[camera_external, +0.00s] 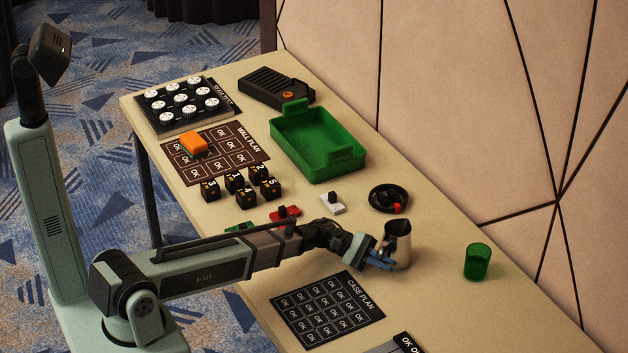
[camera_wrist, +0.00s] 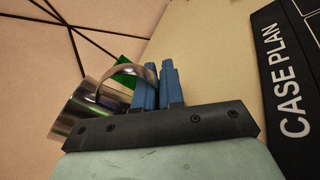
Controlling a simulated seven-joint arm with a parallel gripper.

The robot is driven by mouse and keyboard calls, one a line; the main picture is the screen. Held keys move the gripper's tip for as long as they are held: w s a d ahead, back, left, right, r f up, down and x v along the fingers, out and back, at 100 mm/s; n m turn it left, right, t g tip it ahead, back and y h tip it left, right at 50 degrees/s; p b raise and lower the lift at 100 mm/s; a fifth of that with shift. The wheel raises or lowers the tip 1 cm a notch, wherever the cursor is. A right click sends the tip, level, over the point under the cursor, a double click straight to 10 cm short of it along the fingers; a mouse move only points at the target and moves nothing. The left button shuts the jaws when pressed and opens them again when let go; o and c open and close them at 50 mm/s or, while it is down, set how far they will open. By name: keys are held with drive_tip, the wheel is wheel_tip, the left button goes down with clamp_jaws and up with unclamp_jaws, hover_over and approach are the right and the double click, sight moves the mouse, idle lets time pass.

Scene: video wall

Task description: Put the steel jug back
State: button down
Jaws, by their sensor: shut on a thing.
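The steel jug (camera_external: 400,243) stands near the right end of my arm in the external view, looking upright on or just above the table; I cannot tell which. My gripper (camera_external: 384,260) is at its near side, with blue fingers. In the wrist view the jug (camera_wrist: 82,110) is at the left, its handle (camera_wrist: 128,69) curving over to the blue fingers. My gripper (camera_wrist: 158,84) is shut on the jug's handle there. The part of the handle between the fingers is hidden.
A green cup (camera_external: 477,262) stands to the right of the jug. A round black dish (camera_external: 376,204) lies behind it. A green tray (camera_external: 290,150), black numbered cubes (camera_external: 236,183) and the case plan mat (camera_external: 326,309) are also on the table. The table's right end is mostly clear.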

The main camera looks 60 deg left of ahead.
drive_tip(key=c, duration=1.7)
unclamp_jaws()
drive_tip(key=shift+f, duration=0.2)
drive_tip(key=o, duration=0.5)
drive_tip(key=shift+c, duration=0.2)
drive_tip(key=shift+r, duration=0.2)
drive_tip(key=shift+s+a, duration=0.1)
drive_tip(key=shift+a, duration=0.15)
drive_tip(key=v, duration=1.1)
drive_tip(key=shift+s+a, duration=0.1)
drive_tip(key=shift+a, duration=0.15)
